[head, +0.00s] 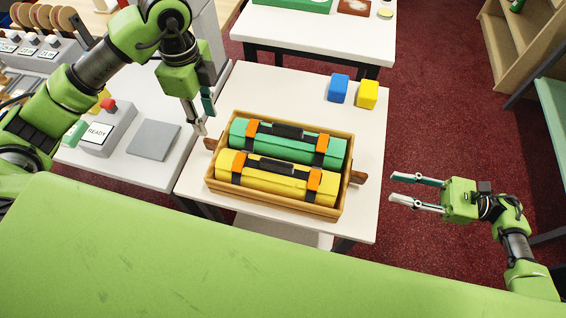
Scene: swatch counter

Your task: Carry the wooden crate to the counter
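The wooden crate (280,205) stands upright on a white table in the head view. It holds a green case (300,143) and a yellow case (268,178), both with black straps and orange clasps. A short wooden handle sticks out at its left end (210,143) and another at its right end (358,177). My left gripper (205,121) points down just above and behind the left handle, fingers apart, apparently empty. My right gripper (417,192) is open and empty, off to the right of the right handle and apart from it. Which surface is the counter is unclear.
A blue block (339,88) and a yellow block (367,94) stand at the table's back right. A side surface at left holds a grey plate (154,140) and a READY box (106,128). Another white table (320,28) stands behind. Red carpet (430,110) lies open at right.

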